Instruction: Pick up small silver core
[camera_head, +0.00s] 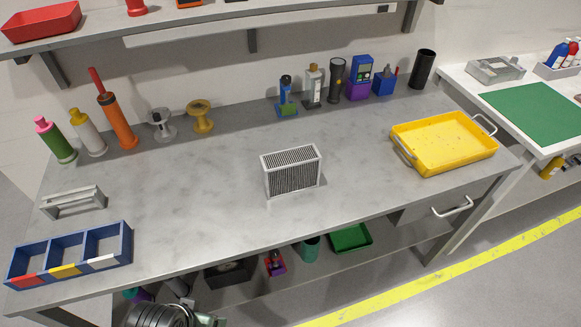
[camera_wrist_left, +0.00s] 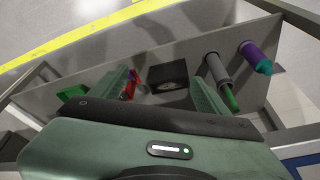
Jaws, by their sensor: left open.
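The small silver core (camera_head: 291,172) is a finned rectangular block with a pale frame. It stands upright on the grey workbench, right of the middle, with clear surface around it. The core does not show in the left wrist view. My left gripper (camera_wrist_left: 160,80) shows there with two green fingers spread apart and nothing between them. It faces the lower shelf under the bench, away from the core. In the head view only part of my arm shows at the bottom edge. My right gripper is in neither view.
A yellow tray (camera_head: 444,143) stands right of the core. A blue divided bin (camera_head: 68,255) and a grey rack (camera_head: 73,203) are at the left. Bottles, spools and tools line the back. In the wrist view a black box (camera_wrist_left: 168,78) lies on the lower shelf.

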